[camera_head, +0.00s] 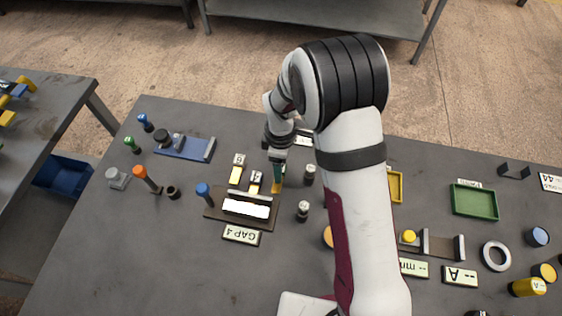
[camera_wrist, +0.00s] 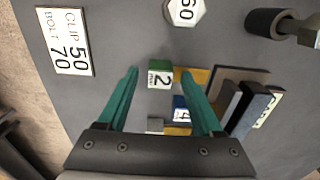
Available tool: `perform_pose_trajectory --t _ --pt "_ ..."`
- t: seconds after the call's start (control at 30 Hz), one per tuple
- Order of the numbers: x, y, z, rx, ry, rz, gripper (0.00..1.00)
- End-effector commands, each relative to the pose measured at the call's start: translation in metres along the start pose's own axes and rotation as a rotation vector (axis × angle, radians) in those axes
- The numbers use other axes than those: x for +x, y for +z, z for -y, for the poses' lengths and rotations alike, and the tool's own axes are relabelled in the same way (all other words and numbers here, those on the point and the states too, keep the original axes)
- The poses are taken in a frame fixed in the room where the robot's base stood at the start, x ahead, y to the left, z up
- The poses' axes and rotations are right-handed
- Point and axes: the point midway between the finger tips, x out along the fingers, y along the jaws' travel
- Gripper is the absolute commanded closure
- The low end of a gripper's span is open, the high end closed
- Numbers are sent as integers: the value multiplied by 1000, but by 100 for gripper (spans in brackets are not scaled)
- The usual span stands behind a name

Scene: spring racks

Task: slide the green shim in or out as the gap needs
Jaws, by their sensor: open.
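The green shim (camera_wrist: 160,75) has a green block end with a white face marked 2 and a yellow strip running right toward the gap rack. In the wrist view my gripper (camera_wrist: 159,72) is open, its teal fingers on either side of the block, with space visible at the left finger. The right finger covers part of the strip; contact cannot be told. The blue shim (camera_wrist: 181,107), marked 4, and a grey-ended shim (camera_wrist: 155,125) lie beside it. The rack (camera_wrist: 218,76) is a brown base with dark bars. In the head view my gripper (camera_head: 277,174) is at the rack's right end.
A plate reading GAP 4 (camera_head: 241,235) lies in front of the rack. A blue-topped peg (camera_head: 204,194) stands close at its left, and pale-topped posts (camera_head: 303,210) stand at its right. A CLIP 50 BOLT 70 plate (camera_wrist: 66,42) lies flat. A green tray (camera_head: 475,201) sits far right.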

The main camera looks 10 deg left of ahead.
Motion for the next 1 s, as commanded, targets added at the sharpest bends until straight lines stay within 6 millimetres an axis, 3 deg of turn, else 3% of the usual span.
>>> perform_pose_trajectory --t 0.17,0.53,1.0 --pt "0 0 0 0 0 0 32" --pt "0 0 0 0 0 0 99" --pt "-1 0 0 0 0 0 100"
